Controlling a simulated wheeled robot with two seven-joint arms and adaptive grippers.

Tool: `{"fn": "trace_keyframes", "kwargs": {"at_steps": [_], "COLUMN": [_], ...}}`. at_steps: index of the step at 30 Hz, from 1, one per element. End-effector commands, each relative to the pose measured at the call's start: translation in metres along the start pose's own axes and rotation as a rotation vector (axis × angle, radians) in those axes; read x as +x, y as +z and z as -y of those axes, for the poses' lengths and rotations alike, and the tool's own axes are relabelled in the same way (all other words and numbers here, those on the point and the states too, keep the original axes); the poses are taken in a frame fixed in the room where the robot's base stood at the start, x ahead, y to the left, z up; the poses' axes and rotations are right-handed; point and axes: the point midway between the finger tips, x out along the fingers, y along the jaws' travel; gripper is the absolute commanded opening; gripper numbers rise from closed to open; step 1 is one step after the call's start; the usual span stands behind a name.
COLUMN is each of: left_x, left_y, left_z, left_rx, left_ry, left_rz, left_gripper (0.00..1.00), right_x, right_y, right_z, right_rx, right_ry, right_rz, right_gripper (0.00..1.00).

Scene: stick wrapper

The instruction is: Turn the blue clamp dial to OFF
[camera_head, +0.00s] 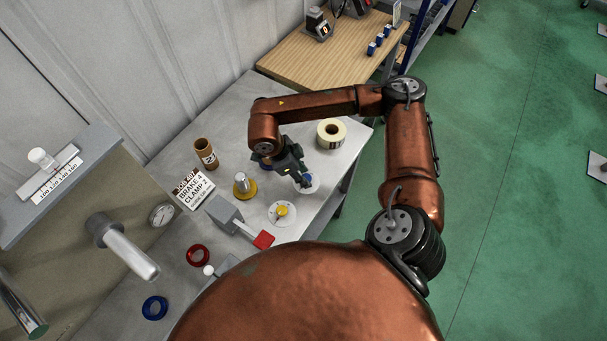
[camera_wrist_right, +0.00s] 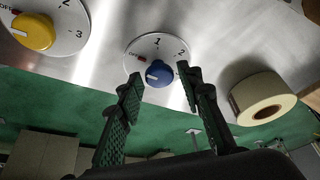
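The blue clamp dial (camera_wrist_right: 158,73) sits on a white round plate with the numbers 1 and 2 and an OFF label with a red mark at upper left. Its white pointer line is on the left part of the knob, below the red mark. In the head view the blue dial (camera_head: 308,179) is partly hidden by my right gripper. My right gripper (camera_wrist_right: 160,80) is open, with one finger on each side of the knob in the wrist view; I cannot tell whether they touch it. My right gripper (camera_head: 301,179) points down at the dial. My left gripper is not in view.
A yellow dial (camera_wrist_right: 33,32) is beside the blue one. A tape roll (camera_head: 331,132) stands behind my gripper. A red-handled lever (camera_head: 263,240), a brown tube (camera_head: 205,153) and a sign card (camera_head: 193,189) stand on the grey table (camera_head: 233,105).

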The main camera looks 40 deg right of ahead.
Motion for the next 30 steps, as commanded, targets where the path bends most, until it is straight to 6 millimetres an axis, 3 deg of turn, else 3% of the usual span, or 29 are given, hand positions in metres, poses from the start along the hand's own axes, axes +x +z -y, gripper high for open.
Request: {"fn": "trace_keyframes", "kwargs": {"at_steps": [3,14,30], "left_x": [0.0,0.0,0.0], "left_y": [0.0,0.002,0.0], "left_z": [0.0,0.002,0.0], "left_rx": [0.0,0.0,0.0], "left_ry": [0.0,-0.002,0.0], "left_rz": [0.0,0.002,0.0], "left_gripper": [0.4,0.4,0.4], "right_x": [0.0,-0.005,-0.103], "right_y": [0.0,0.0,0.001], "right_z": [0.0,0.0,0.0], "right_rx": [0.0,0.0,-0.001], "right_ry": [0.001,0.001,-0.001], "right_rz": [-0.001,-0.001,0.0], "right_gripper": [0.43,0.43,0.43]}}
